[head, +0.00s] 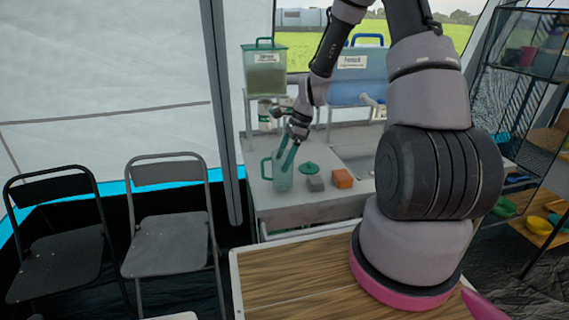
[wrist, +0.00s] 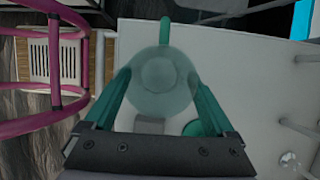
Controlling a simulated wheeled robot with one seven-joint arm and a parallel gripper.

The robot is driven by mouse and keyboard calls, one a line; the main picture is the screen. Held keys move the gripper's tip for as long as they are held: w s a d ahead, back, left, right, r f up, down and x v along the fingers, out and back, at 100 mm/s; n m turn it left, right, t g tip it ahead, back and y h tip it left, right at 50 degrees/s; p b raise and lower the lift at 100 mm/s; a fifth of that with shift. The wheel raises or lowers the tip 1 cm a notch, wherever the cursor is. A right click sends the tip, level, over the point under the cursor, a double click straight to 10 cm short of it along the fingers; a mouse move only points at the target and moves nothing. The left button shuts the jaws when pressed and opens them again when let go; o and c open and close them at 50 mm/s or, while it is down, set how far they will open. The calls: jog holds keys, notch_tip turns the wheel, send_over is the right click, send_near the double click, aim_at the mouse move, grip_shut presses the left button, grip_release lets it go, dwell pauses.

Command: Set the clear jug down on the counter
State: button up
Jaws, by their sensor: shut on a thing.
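The clear jug (head: 280,172) is see-through with a green tint, and its handle is on the left in the head view. In the wrist view the jug (wrist: 160,72) is seen from above, with its green handle at the top of the picture. My gripper (head: 289,157) reaches down onto the jug, its green fingers on either side of it; the fingers also show in the wrist view (wrist: 158,82). It is shut on the jug. The jug is upright at the left part of the grey counter (head: 290,212). I cannot tell whether its base touches the counter.
A green lid (head: 308,168), a grey block (head: 315,184) and an orange block (head: 342,178) lie right of the jug. A sink (head: 358,160) is further right. A green dispenser (head: 265,72) and a blue dispenser (head: 357,80) stand behind. A wooden table (head: 300,275) is in front.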

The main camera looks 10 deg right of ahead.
jog(key=shift+f, duration=0.8)
jog(key=shift+f, duration=0.15)
jog(key=o, duration=1.3)
jog(key=v, duration=1.3)
jog(key=s+r+n+t+h, duration=0.1)
jog(key=s+r+n+t, duration=0.2)
jog(key=r, duration=0.5)
jog(key=s+r+n+h, duration=0.1)
jog(key=s+r+n, duration=0.4)
jog(key=r, duration=0.4)
jog(key=s+r+n+t, duration=0.1)
jog(key=s+r+n, duration=0.1)
jog(key=s, duration=0.3)
jog(key=s+r+n+t, duration=0.2)
jog(key=s+r, duration=0.2)
jog(key=s+r+n+t, duration=0.1)
jog(key=s+r+n, duration=0.1)
jog(key=s, duration=0.3)
jog(key=shift+s+d+r+h, duration=0.1)
jog(key=shift+s+r+h, duration=0.25)
jog(key=shift+r, duration=0.2)
